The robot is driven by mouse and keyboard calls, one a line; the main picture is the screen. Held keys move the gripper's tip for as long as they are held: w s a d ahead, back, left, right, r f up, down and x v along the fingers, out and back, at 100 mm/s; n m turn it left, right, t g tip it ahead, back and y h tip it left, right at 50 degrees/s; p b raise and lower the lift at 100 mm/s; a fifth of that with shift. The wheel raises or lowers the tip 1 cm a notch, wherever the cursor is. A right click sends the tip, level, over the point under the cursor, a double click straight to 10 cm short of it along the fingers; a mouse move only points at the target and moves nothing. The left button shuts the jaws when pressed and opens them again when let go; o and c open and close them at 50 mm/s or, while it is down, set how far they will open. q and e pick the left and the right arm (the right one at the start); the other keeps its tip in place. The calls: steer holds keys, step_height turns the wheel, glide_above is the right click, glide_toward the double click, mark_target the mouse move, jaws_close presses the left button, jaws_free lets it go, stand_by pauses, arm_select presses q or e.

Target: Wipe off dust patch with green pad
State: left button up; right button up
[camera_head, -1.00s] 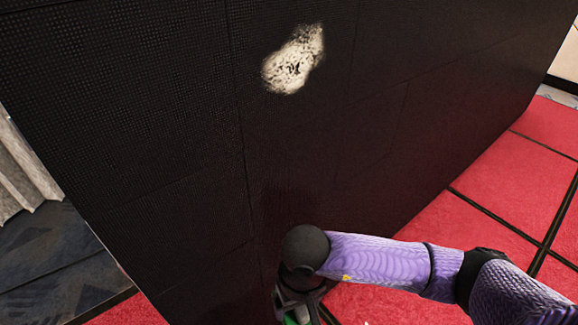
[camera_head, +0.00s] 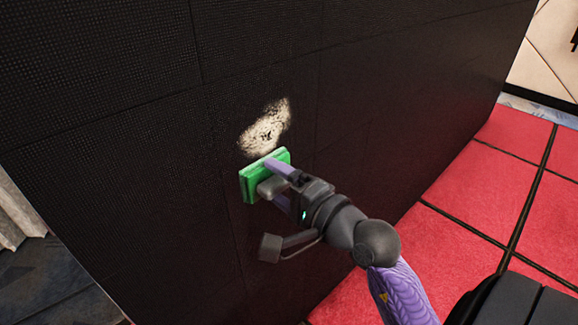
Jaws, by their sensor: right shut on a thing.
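The dust patch (camera_head: 266,127) is a pale, speckled smear on the black panelled video wall (camera_head: 140,150). The green pad (camera_head: 250,187) is a flat rectangular block held at the wall, with its upper edge just below the dust patch. I cannot tell whether its face touches the wall. My right gripper (camera_head: 276,180) is shut on the back of the pad. The pad's front face is hidden. My left gripper is out of view.
Red floor tiles (camera_head: 485,185) with dark seams lie at the right. A pale wall (camera_head: 545,55) stands at the upper right. A grey curtain (camera_head: 14,215) and dark carpet (camera_head: 45,280) are at the lower left. The wall around the patch is bare.

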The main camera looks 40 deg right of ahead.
steer(key=shift+s+d+r+t+h, duration=0.2)
steer(key=shift+d+r+t+h, duration=0.1)
steer(key=shift+d, duration=0.3)
steer(key=shift+w+d+m, duration=0.1)
steer(key=shift+w+m, duration=0.05)
steer(key=shift+m, duration=0.15)
steer(key=shift+w+a, duration=0.15)
steer(key=shift+w, duration=1.25)
steer(key=shift+w+a, duration=0.15)
steer(key=shift+w, duration=1.25)
steer(key=shift+w, duration=0.95)
